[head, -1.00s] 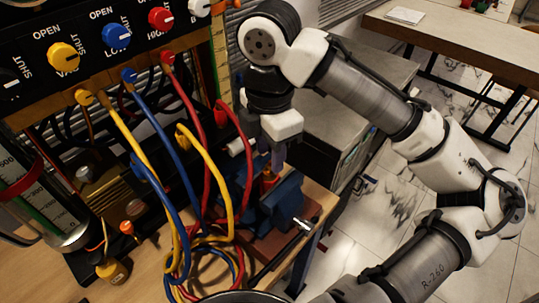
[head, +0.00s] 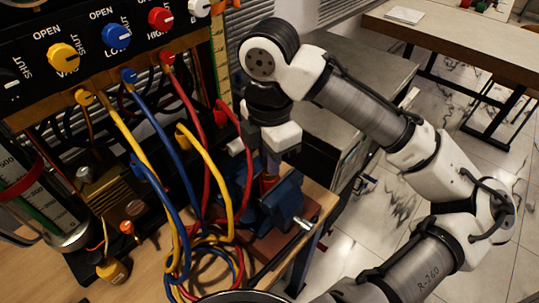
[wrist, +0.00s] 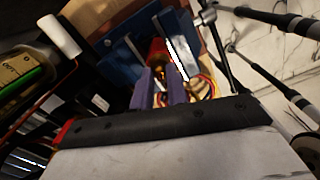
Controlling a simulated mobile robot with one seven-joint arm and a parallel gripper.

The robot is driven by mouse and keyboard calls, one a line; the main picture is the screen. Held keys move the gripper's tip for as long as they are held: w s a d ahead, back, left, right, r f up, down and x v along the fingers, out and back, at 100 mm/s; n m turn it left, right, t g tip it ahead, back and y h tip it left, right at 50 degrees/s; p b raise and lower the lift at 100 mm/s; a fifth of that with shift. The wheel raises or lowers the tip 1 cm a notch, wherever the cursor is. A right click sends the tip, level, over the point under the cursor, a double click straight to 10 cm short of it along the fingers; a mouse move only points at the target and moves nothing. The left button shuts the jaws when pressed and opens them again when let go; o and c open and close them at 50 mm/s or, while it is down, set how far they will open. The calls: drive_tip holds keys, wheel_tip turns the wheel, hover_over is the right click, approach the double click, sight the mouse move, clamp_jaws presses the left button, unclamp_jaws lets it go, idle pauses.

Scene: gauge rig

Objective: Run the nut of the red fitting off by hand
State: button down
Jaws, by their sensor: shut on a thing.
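The red fitting (head: 269,183) stands in the blue vise (head: 283,200) near the bench's right edge in the head view. It also shows in the wrist view (wrist: 157,47), between the blue vise jaws, with its brass-coloured nut (wrist: 160,74) nearer my fingers. My gripper (head: 270,170) points down over the fitting. In the wrist view its two purple-grey fingers (wrist: 160,88) are on either side of the nut and shut on it. My fingers partly hide the nut, and its thread is too small to make out.
Red, blue and yellow hoses (head: 215,165) hang from the valve panel (head: 110,40) and coil just left of the vise. A metal vise handle (head: 303,223) sticks out to the right. A grey cabinet (head: 345,120) stands behind my arm.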

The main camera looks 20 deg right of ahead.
drive_tip(key=shift+r+n+p, duration=0.15)
drive_tip(key=shift+n+p, duration=0.35)
drive_tip(key=shift+n, duration=1.1)
drive_tip(key=c, duration=1.4)
unclamp_jaws()
wheel_tip(320, 180, up, 14)
drive_tip(key=shift+f, duration=0.2)
